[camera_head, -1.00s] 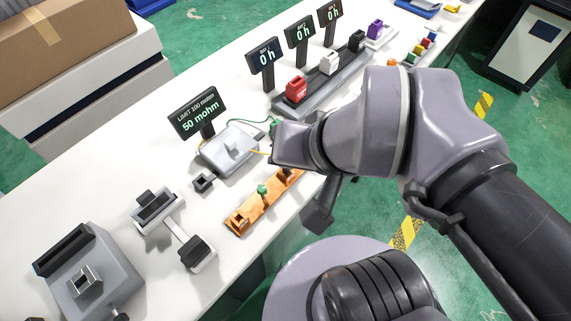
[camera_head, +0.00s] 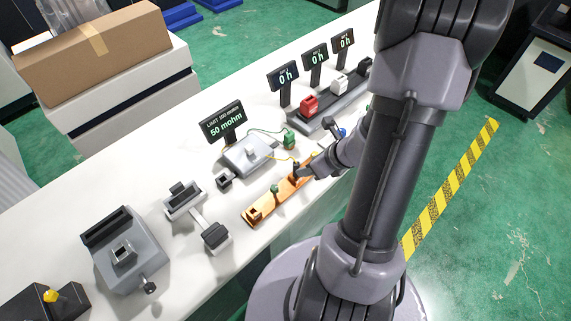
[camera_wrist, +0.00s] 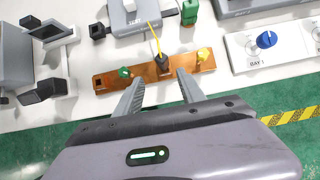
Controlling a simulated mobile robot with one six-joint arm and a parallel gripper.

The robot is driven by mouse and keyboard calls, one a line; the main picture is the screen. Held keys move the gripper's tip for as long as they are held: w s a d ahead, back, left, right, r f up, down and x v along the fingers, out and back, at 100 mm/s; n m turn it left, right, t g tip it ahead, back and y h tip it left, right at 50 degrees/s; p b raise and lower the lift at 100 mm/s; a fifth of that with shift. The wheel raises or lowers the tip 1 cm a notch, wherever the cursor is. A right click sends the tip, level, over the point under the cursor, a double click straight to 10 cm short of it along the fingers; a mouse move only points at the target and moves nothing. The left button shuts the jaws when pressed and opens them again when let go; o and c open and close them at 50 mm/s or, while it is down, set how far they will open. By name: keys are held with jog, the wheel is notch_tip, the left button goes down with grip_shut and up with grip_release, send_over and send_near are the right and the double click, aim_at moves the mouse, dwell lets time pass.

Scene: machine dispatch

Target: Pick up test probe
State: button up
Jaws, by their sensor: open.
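The test probe (camera_wrist: 162,64) appears as a black piece with a yellow cable in the wrist view. It stands in the orange-brown holder bar (camera_wrist: 110,81), between a green piece (camera_wrist: 124,72) and a yellow piece (camera_wrist: 203,54). My gripper (camera_wrist: 160,78) is open and empty. Its two fingers point at the probe, one to each side in the picture; I cannot tell whether they are level with it. In the head view, my gripper (camera_head: 299,172) is at the right part of the holder bar (camera_head: 258,210), and my wrist hides part of the bar.
A grey meter box (camera_head: 248,152) and its "50 mohm" display (camera_head: 223,122) stand behind the bar. A green block (camera_head: 290,140) stands to its right. A black-and-white fixture (camera_head: 216,237) and a grey machine (camera_head: 127,255) are to the left.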

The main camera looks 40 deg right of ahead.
aim_at(299, 166)
jog(key=b+x, duration=0.1)
jog(key=x, duration=0.2)
jog(key=b+x, duration=0.1)
jog(key=x, duration=0.3)
jog(key=b+x, duration=0.1)
jog(key=x, duration=0.2)
jog(key=shift+w+d, duration=0.35)
jog(key=shift+r, duration=0.1)
grip_shut()
